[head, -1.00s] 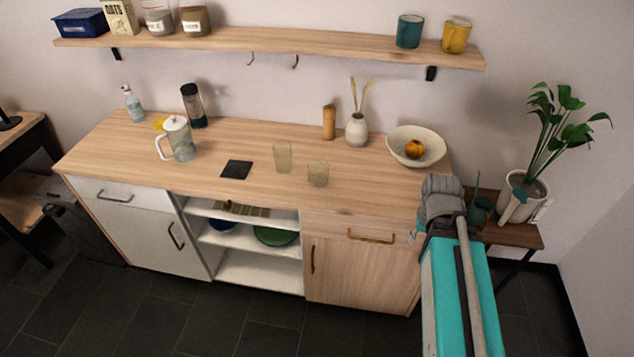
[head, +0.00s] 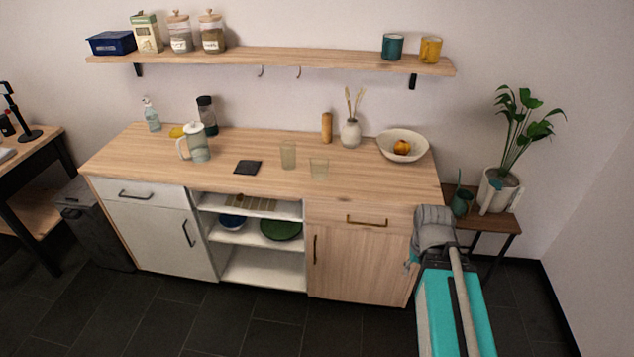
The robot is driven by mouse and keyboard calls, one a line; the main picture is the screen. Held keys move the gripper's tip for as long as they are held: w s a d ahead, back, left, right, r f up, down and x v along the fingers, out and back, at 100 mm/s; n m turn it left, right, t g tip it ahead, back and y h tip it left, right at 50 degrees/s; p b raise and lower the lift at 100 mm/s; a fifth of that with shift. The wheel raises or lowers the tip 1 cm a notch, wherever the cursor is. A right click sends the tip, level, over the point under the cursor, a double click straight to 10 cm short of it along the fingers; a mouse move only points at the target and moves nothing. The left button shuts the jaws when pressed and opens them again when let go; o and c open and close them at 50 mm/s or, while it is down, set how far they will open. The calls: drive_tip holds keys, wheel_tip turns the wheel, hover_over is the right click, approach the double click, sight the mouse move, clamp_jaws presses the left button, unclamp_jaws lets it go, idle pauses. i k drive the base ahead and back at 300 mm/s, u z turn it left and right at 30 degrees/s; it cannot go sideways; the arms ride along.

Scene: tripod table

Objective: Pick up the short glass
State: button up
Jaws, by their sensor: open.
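The short glass (head: 319,170) is a clear, slightly greenish tumbler standing upright on the wooden counter (head: 370,182), right of the counter's middle and near its front edge. A taller glass (head: 288,155) of similar tint stands upright just behind it to the left, with a small gap between them. My teal arm rises at the lower right, in front of the counter's right end. Its fingers cannot be made out, so my gripper does not show. No part of my arm touches either glass.
A dark coaster (head: 247,167) and a pitcher (head: 197,146) are left of the glasses. A vase (head: 350,134), a wooden cylinder (head: 327,127) and a bowl (head: 383,145) stand behind and to the right. A shelf (head: 340,62) hangs above. The front counter beside the short glass is clear.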

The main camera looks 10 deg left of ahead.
sight(320, 168)
drive_tip(key=k, duration=0.85)
drive_tip(key=u, duration=1.7)
drive_tip(key=i, duration=2.05)
